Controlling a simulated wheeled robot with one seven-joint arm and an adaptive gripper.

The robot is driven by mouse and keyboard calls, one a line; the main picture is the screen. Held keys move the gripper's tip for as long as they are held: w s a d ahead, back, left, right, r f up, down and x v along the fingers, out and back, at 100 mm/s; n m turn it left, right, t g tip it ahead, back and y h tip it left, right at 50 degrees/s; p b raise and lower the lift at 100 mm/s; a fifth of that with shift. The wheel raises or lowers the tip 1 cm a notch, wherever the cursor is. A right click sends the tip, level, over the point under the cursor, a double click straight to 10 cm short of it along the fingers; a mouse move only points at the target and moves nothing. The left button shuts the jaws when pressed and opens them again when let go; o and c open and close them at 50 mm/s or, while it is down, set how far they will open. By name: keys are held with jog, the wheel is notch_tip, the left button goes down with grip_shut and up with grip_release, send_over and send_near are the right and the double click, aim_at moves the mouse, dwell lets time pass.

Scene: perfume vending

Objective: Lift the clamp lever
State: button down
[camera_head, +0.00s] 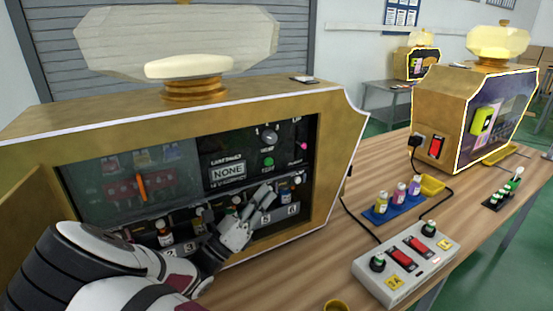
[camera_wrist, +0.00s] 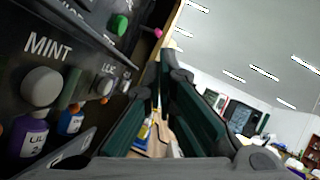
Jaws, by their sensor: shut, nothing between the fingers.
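My gripper (camera_head: 250,212) is shut and empty, in front of the lower right part of the open gold machine's dark panel. In the wrist view its dark fingers (camera_wrist: 163,95) point along the panel, with the panel on the left. An orange upright handle (camera_head: 141,187) shows behind the machine's glass window; I cannot tell whether it is the clamp lever. Small bottles stand in numbered slots along the panel's bottom, and my gripper hides some of them. A purple bottle (camera_wrist: 27,136) and a blue bottle (camera_wrist: 71,121) sit below round knobs in the wrist view.
A wooden table (camera_head: 300,287) carries a grey control box (camera_head: 405,262) with red switches, a blue tray (camera_head: 380,215) of small bottles and black cables. A second machine (camera_head: 440,100) stands behind at right. An open gold door edges the left side.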

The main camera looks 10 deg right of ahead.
aim_at(303, 146)
jog(key=x, duration=1.3)
jog(key=shift+w+d+r, duration=0.15)
jog(key=shift+w+r, duration=0.1)
jog(key=shift+r, duration=0.05)
jog(key=shift+s+r+n+t+y+p, duration=0.1)
jog(key=shift+r+n+t+y+p, duration=0.35)
jog(key=shift+n+p, duration=0.7)
jog(key=shift+r+n+t+y+p, duration=0.4)
jog(key=shift+n+y+p, duration=0.25)
jog(key=shift+p, duration=0.85)
jog(key=r+n+y+p, duration=0.1)
jog(key=n+p, duration=0.1)
jog(key=r+n+t+y+p, duration=0.1)
jog(key=n+p, duration=0.1)
jog(key=p, duration=0.1)
jog(key=shift+w+r, duration=0.25)
jog(key=shift+w, duration=0.1)
